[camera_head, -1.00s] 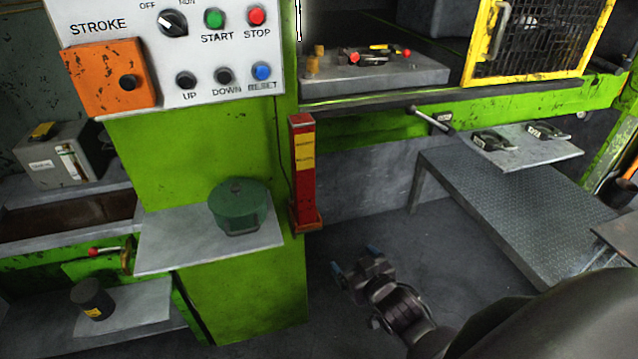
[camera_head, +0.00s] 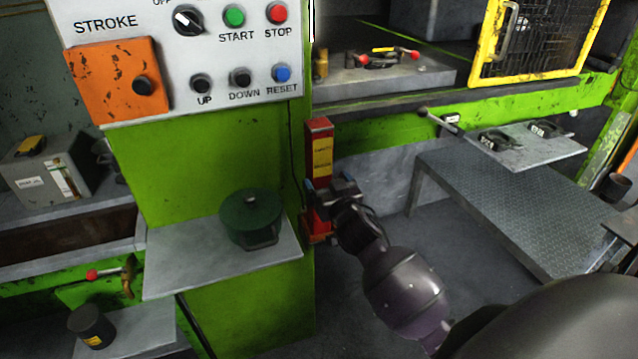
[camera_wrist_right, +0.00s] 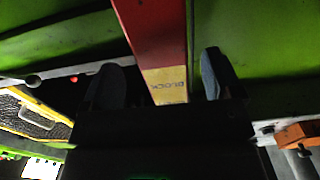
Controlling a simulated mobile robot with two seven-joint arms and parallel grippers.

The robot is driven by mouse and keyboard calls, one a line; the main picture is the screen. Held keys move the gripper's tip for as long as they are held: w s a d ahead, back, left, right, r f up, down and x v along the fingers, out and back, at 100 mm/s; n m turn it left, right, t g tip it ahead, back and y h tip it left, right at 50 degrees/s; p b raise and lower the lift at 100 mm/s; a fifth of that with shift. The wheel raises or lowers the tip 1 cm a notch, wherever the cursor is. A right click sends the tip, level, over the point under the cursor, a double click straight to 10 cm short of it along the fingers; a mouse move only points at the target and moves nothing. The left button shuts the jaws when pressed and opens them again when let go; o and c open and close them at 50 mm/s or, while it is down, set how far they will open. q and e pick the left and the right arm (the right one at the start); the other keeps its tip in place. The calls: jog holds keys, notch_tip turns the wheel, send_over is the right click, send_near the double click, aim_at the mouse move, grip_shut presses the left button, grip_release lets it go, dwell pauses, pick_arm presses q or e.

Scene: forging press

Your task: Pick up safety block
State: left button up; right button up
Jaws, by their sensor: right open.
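The safety block is a tall red upright post (camera_head: 319,155) with a yellow label, standing against the green press frame in the head view. My right gripper (camera_head: 331,184) is open at the lower half of the block, with its blue-tipped fingers close to either side. In the right wrist view the red block (camera_wrist_right: 155,35) with its yellow label runs between the two fingers of my right gripper (camera_wrist_right: 160,80). A gap shows on both sides of the block there. The block's base is partly hidden by my right gripper. My left gripper is not in view.
A green lidded pot (camera_head: 250,218) stands on a grey shelf (camera_head: 170,270) left of the block. The control panel (camera_head: 190,50) is above. A grey stepped platform (camera_head: 490,190) is to the right, below a lever (camera_head: 440,122). Floor between is clear.

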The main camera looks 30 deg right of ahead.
jog(key=x, duration=0.5)
jog(key=shift+a, duration=0.1)
grip_shut()
jog(key=shift+r, duration=0.15)
dwell(0.4)
